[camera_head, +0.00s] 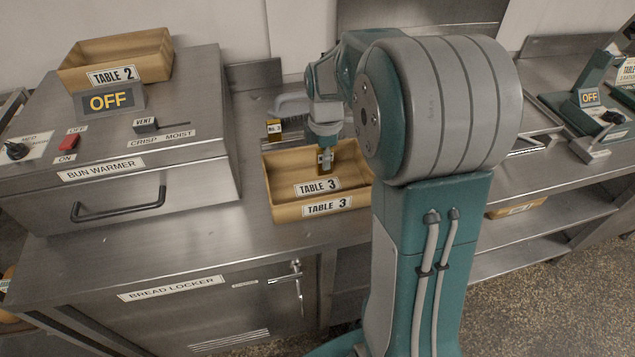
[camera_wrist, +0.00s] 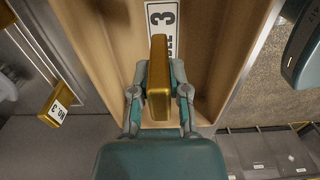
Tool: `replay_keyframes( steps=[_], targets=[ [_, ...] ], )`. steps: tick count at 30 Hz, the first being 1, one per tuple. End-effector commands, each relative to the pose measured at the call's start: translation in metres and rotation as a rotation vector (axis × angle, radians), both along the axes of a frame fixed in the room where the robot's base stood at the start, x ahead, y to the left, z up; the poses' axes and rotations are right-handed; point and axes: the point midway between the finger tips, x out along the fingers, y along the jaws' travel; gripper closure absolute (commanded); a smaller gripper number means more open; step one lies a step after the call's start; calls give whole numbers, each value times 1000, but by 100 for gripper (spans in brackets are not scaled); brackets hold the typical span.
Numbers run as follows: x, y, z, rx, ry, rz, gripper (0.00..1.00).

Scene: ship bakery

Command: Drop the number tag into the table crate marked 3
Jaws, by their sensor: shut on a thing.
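The table crate marked 3 (camera_head: 276,212) is a tan open box on the steel counter, with "TABLE 3" labels on its front and inside. My gripper (camera_head: 325,157) is over the crate, pointing down. It is shut on the number tag, a small brass-coloured block that shows between the fingers in the wrist view (camera_wrist: 159,78). In that view the crate (camera_wrist: 215,60) lies beneath the tag, with its "3" label just beyond it. The number on the held tag does not show. I cannot tell whether the tag touches the crate's floor.
Another brass block with a white label (camera_head: 274,128) sits behind the crate, near a grey handle-like part. The bun warmer (camera_head: 150,185) stands left, with the table 2 crate (camera_head: 75,70) on top. Another tan crate (camera_head: 515,208) is on a lower shelf at right.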

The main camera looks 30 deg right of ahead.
Motion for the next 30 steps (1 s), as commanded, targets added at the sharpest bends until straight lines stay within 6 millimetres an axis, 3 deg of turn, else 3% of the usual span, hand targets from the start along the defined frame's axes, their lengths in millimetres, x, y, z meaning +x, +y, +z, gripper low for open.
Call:
replay_keyframes(
  steps=[11,12,14,25,30],
  targets=[
    [0,0,-6,0,-1,0,100],
    [0,0,-6,0,-1,0,61],
    [0,0,-5,0,-1,0,38],
    [0,0,-5,0,-1,0,38],
    [1,0,13,-1,-5,0,38]
  ],
)
